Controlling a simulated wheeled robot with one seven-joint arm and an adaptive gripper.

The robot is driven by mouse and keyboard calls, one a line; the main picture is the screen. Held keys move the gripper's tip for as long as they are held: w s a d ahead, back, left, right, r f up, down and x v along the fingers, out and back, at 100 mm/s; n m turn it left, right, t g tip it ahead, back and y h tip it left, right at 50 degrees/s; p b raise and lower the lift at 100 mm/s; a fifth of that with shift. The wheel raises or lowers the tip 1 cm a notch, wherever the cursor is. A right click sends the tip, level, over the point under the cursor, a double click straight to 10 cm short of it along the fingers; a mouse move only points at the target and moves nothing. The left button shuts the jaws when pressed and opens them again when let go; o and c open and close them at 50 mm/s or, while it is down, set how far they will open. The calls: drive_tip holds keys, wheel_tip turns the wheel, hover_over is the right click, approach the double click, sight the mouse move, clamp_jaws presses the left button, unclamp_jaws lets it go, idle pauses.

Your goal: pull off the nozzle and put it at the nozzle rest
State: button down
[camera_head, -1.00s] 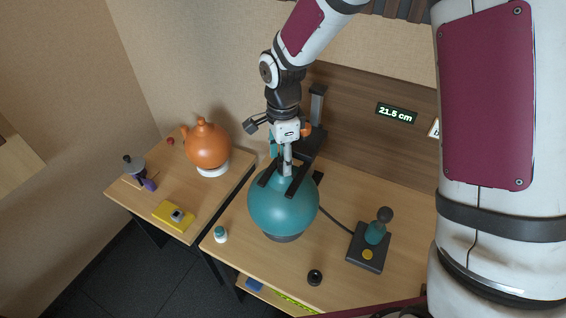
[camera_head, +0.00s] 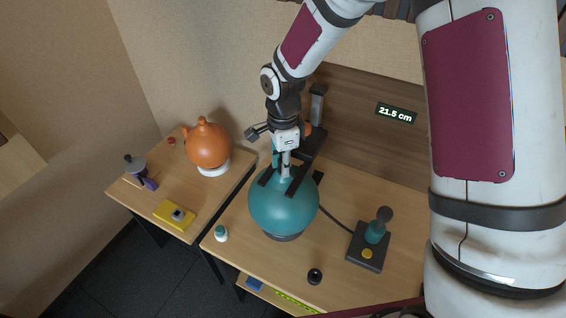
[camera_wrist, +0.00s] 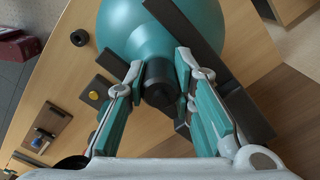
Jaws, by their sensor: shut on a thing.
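A round teal vessel (camera_head: 283,208) stands on the wooden table, with two dark bars beside its top. A dark cylindrical nozzle (camera_wrist: 160,84) shows at the vessel's top in the wrist view. My gripper (camera_wrist: 161,72) is shut on the nozzle, one fingertip on each side. In the head view my gripper (camera_head: 286,168) is directly above the vessel, and the nozzle is largely hidden there. I cannot tell whether nozzle and vessel are apart. No nozzle rest is clearly identifiable; a small black cup (camera_head: 314,276) stands at the table's front.
A dark control box (camera_head: 367,252) with a lever and yellow button is right of the vessel. A black upright post (camera_head: 317,105) stands behind my gripper. The left table holds an orange pot (camera_head: 207,147) and yellow block (camera_head: 174,214).

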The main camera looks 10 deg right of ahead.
drive_tip(key=shift+r, duration=0.6)
idle(0.5)
drive_tip(key=c, duration=2)
unclamp_jaws()
clamp_jaws()
drive_tip(key=shift+r, duration=0.15)
drive_tip(key=shift+r+p, duration=0.6)
drive_tip(key=shift+r, duration=0.65)
